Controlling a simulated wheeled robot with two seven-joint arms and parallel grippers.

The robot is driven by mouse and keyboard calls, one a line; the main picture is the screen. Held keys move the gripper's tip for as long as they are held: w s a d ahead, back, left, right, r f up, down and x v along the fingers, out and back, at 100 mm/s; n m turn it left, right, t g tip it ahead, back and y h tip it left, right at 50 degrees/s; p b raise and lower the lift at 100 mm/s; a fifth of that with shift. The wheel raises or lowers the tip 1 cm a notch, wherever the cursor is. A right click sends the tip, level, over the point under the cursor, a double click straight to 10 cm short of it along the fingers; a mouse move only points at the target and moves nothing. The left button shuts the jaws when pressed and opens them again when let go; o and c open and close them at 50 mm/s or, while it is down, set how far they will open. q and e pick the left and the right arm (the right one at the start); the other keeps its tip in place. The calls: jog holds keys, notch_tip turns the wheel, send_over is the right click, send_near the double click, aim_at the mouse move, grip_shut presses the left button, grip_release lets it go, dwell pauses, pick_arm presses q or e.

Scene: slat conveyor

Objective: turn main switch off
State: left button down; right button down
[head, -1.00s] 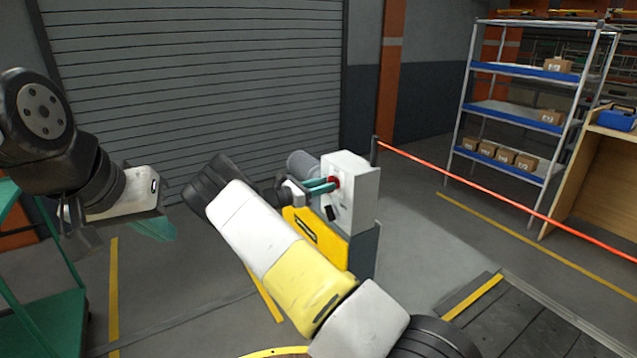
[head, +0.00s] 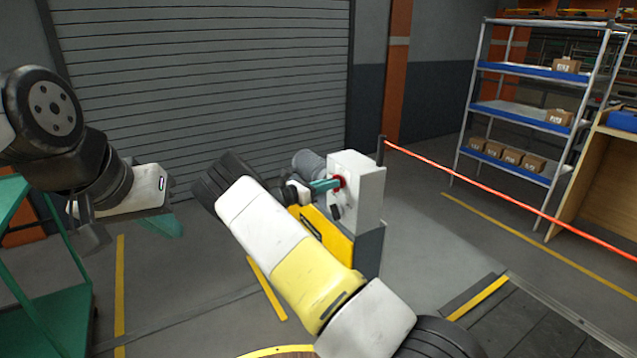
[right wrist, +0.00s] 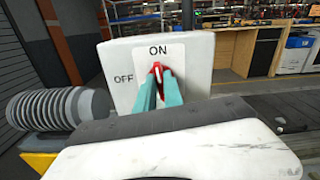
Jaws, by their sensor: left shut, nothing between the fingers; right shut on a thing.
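The main switch is a red rotary handle (head: 341,181) on the face of a light grey box (head: 369,190). In the right wrist view the red handle (right wrist: 157,70) points up towards the ON label (right wrist: 158,50). The OFF label (right wrist: 124,78) is to its left. My right gripper (head: 331,184) is shut on the red handle, its teal fingers (right wrist: 159,90) on either side of it. The fingers hide part of the handle. My left gripper (head: 162,226) is shut and empty, out to the left over the floor.
The box stands on a yellow and grey machine housing (head: 327,236) with a grey ribbed motor (head: 307,163) beside it. A red barrier (head: 500,188) runs right from a dark post. A shelf rack (head: 520,113) stands behind. A green cart (head: 40,318) is at left.

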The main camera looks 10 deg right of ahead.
jog(key=shift+w+a+f+n, duration=0.1)
jog(key=shift+n, duration=2.6)
jog(key=shift+w+f+n, duration=0.1)
jog(key=shift+f+n, duration=0.05)
jog(key=shift+n, duration=2.55)
jog(key=shift+w+a+f+n, duration=0.1)
jog(key=shift+n, duration=2.6)
jog(key=c, duration=1.5)
grip_release()
jog(key=shift+o, duration=0.2)
jog(key=v, duration=0.7)
jog(key=shift+s+a, duration=0.15)
jog(key=shift+a, duration=0.15)
